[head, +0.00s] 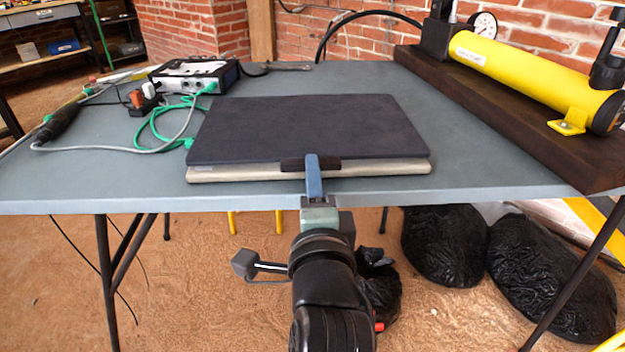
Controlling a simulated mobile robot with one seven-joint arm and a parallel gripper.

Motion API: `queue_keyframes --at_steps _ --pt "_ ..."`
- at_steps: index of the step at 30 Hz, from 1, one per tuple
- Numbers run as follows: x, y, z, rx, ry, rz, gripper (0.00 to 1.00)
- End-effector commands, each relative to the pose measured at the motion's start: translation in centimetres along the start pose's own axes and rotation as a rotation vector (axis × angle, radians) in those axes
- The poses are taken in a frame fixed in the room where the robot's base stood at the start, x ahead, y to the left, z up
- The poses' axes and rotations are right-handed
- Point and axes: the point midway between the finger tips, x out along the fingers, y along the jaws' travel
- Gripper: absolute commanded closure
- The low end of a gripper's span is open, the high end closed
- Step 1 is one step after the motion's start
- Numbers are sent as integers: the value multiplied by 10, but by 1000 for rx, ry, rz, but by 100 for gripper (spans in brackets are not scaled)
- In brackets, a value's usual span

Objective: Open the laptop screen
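A laptop (305,130) lies on the grey folding table (90,185), near its front edge. Its dark lid looks closed, or nearly so, over a lighter base (245,173). A dark tab or pad (296,164) shows at the middle of the laptop's front edge. My gripper (312,163) reaches up from below the table edge, and its blue-grey finger is at this tab, at the front of the lid. I see it nearly end-on, so I cannot tell if the fingers are apart or whether they grip the lid.
A yellow hydraulic pump (530,75) on a dark wooden board (470,95) fills the table's right side. A meter box (195,77) with green and grey cables (160,125) is at the back left. Black bags (445,245) lie under the table.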

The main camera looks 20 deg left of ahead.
Motion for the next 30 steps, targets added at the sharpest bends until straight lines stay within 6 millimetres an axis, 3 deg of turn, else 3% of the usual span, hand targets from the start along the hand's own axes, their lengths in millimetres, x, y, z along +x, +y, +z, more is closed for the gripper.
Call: queue_keyframes --at_steps 8,13,30 --pt "2 0 0 0 0 0 72" --pt "1 0 0 0 0 0 100" --pt "1 0 0 0 0 1 100"
